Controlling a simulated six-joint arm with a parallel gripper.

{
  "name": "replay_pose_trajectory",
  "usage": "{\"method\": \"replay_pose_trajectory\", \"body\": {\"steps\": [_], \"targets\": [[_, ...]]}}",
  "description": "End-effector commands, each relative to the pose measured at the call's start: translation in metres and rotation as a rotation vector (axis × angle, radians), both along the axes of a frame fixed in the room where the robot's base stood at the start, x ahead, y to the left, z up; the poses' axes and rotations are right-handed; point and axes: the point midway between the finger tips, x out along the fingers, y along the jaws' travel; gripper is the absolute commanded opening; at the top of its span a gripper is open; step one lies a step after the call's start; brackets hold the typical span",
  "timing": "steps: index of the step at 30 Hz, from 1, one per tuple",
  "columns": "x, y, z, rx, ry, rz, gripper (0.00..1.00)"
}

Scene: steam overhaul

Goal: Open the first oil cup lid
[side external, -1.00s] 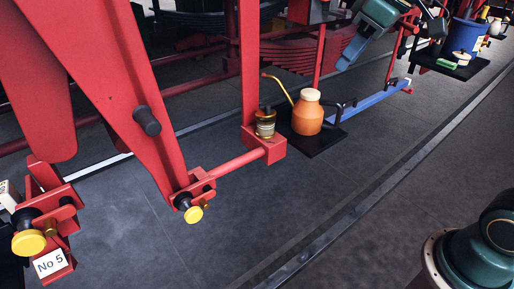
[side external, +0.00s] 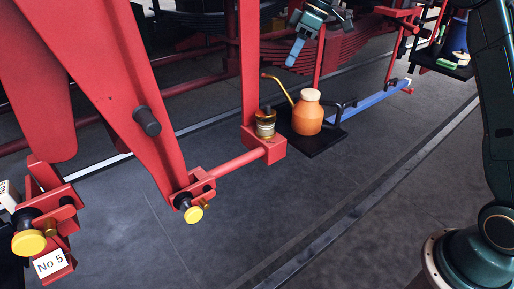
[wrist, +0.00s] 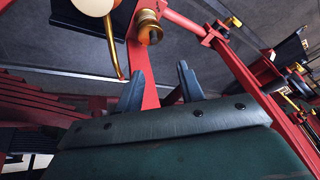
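A brass oil cup (side external: 265,127) stands on a red block at the end of a red rod, left of the orange oil can. It also shows in the wrist view (wrist: 149,30), top centre, beyond my fingertips. I cannot tell how its lid stands. My gripper (side external: 294,56) is in the air above and behind the cup and can in the side view, touching neither. In the wrist view my two fingers (wrist: 160,79) are apart with nothing between them.
The orange oil can (side external: 307,116), with cork and brass spout, stands on a black tray (side external: 318,142) beside the cup. A red upright (side external: 248,70) rises right behind the cup. Red rods with yellow-ended pins (side external: 195,214) lie left. Grey floor in front is clear.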

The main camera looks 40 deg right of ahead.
Motion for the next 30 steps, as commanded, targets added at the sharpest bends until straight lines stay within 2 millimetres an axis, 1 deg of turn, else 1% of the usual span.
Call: {"method": "replay_pose_trajectory", "body": {"steps": [1,4,12,17,22,29,30], "targets": [[0.005,-0.004,-0.006,0.001,0.003,0.011,0.38],[0.01,-0.007,-0.012,0.0,0.003,0.029,0.38],[0.012,-0.009,-0.015,0.001,0.003,0.039,0.38],[0.012,-0.007,-0.017,0.002,0.004,0.037,0.38],[0.013,-0.004,-0.023,0.003,0.006,0.038,0.38],[0.016,0.002,-0.04,0.001,0.006,0.039,0.38],[0.017,0.005,-0.046,0.002,0.007,0.038,0.38]]}}
